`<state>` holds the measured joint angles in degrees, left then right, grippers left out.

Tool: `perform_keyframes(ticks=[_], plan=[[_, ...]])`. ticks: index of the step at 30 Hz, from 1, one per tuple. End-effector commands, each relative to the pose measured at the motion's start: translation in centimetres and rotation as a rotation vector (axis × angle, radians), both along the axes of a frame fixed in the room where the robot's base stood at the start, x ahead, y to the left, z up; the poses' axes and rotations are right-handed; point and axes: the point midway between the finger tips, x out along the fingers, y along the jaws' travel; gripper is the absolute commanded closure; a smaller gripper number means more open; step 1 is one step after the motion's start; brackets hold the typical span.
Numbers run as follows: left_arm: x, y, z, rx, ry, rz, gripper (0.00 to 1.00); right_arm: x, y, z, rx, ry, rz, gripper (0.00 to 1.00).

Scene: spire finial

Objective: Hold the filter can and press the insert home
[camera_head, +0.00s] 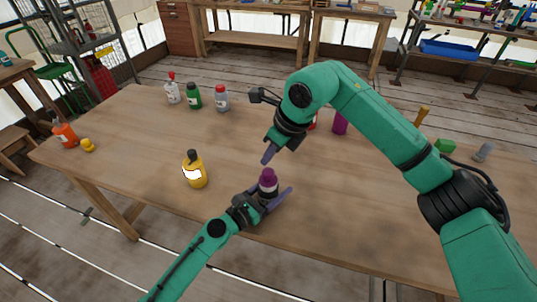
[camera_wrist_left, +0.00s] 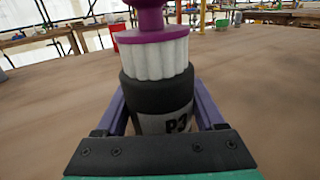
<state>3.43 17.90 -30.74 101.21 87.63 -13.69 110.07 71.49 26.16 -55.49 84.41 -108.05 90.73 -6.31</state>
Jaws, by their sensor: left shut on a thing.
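The filter can (camera_wrist_left: 158,93) is dark, with a pale lower band marked "P3". The insert (camera_wrist_left: 155,58) has a white pleated body and a purple flange and knob; it stands upright in the can, pleats showing between flange and rim. In the head view the purple top (camera_head: 268,175) shows above the can (camera_head: 267,190), near the table's front edge. My left gripper (camera_head: 275,192) is shut on the can, one finger on each side. My right gripper (camera_head: 268,153) is above and behind the can, apart from the insert; its finger opening is not clear.
The can stands on the wooden table (camera_head: 140,130). A yellow bottle (camera_head: 195,175) is left of it. White (camera_head: 172,92), green (camera_head: 194,97) and grey (camera_head: 222,100) bottles stand at the back. A purple object (camera_head: 340,123) is behind my right arm. The table's left part is mostly free.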

Motion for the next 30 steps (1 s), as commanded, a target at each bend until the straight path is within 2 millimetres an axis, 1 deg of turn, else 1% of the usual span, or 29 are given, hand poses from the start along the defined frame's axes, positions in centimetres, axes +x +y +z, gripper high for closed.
perform_keyframes(ticks=[17,30], plan=[[0.0,0.0,0.0,0.001,0.001,0.0,0.91,0.0,0.0,-0.1,0.0,0.0,0.0,1.0],[0.0,0.0,0.0,0.001,0.001,0.0,0.91,0.0,0.0,-1.3,0.0,0.0,-0.001,1.0]])
